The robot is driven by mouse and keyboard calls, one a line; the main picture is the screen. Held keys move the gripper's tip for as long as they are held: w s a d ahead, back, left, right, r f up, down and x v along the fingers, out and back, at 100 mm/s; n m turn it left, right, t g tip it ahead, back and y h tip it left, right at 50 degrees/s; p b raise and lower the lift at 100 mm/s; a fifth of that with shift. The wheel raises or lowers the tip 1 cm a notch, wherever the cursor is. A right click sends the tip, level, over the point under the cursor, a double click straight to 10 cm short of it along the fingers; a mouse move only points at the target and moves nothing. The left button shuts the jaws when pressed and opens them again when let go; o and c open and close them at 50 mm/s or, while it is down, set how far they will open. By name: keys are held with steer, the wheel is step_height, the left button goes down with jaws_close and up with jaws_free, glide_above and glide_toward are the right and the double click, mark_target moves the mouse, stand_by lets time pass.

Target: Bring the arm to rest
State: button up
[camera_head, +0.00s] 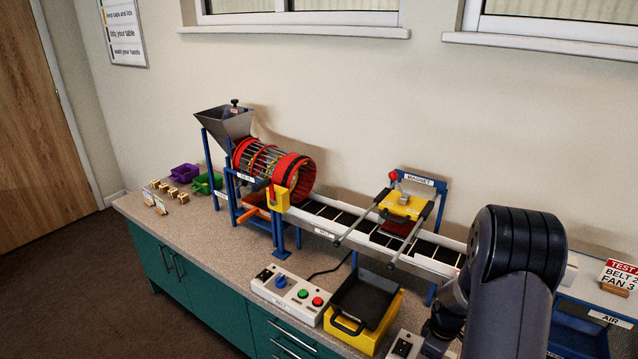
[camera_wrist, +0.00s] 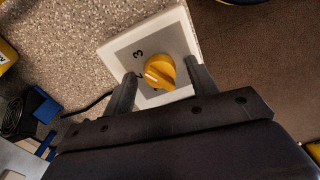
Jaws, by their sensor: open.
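My gripper (camera_wrist: 160,82) is open in the wrist view. Its two fingers stand on either side of a yellow dial knob (camera_wrist: 159,70) on a white control box (camera_wrist: 184,34) with a grey face. A numeral 3 shows beside the knob. I cannot tell whether the fingers touch the knob. In the head view my dark arm fills the lower right, and the gripper itself is hidden behind it.
A conveyor belt (camera_head: 327,211) runs along the counter (camera_head: 215,238) from a red drum sieve (camera_head: 272,166) past a yellow magnet unit (camera_head: 403,205). A switch box (camera_head: 291,295) and a yellow bin with a black tray (camera_head: 344,328) stand in front. A blue tray (camera_head: 579,333) is at right.

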steer(key=n+p, duration=0.5)
steer(key=n, duration=0.1)
steer(key=shift+r, duration=0.2)
steer(key=n+p, duration=0.2)
steer(key=shift+p, duration=0.35)
steer(key=shift+f+n+p, duration=0.2)
steer(key=shift+n+p, duration=0.45)
steer(key=shift+n, duration=0.35)
